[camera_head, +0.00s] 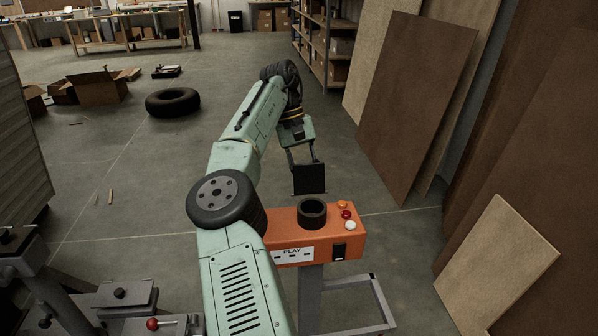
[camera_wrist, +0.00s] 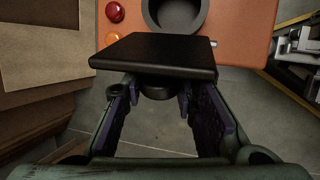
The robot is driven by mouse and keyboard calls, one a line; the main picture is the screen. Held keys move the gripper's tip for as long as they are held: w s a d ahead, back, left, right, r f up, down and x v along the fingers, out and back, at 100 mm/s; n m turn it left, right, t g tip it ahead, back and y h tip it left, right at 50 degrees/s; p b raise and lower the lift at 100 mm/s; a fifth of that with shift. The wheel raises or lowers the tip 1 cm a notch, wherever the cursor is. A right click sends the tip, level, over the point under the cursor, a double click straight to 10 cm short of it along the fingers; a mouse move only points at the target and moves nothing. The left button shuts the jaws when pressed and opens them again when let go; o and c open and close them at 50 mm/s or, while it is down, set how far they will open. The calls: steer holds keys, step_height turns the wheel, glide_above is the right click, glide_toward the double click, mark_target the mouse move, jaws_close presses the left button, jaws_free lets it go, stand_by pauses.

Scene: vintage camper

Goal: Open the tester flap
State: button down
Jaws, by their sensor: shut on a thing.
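The tester is an orange box (camera_head: 285,220) on a grey metal stand. A round black cup or ring (camera_head: 312,213) stands on its top. The tester flap (camera_head: 308,179) is a flat black square plate, standing steeply raised behind the ring in the head view. In the wrist view the flap (camera_wrist: 155,55) spans the space before my fingers, with the ring (camera_wrist: 175,14) beyond it. My gripper (camera_head: 301,152) reaches down to the flap. In the wrist view its fingers (camera_wrist: 158,92) are on either side of a dark round knob on the flap; the exact contact is partly hidden.
Brown boards (camera_head: 417,100) lean at the right.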

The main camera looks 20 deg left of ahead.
steer(key=shift+f, duration=0.2)
stand_by(0.3)
steer(key=c, duration=1.2)
jaws_free()
steer(key=shift+r, duration=0.1)
steer(key=shift+c, duration=0.2)
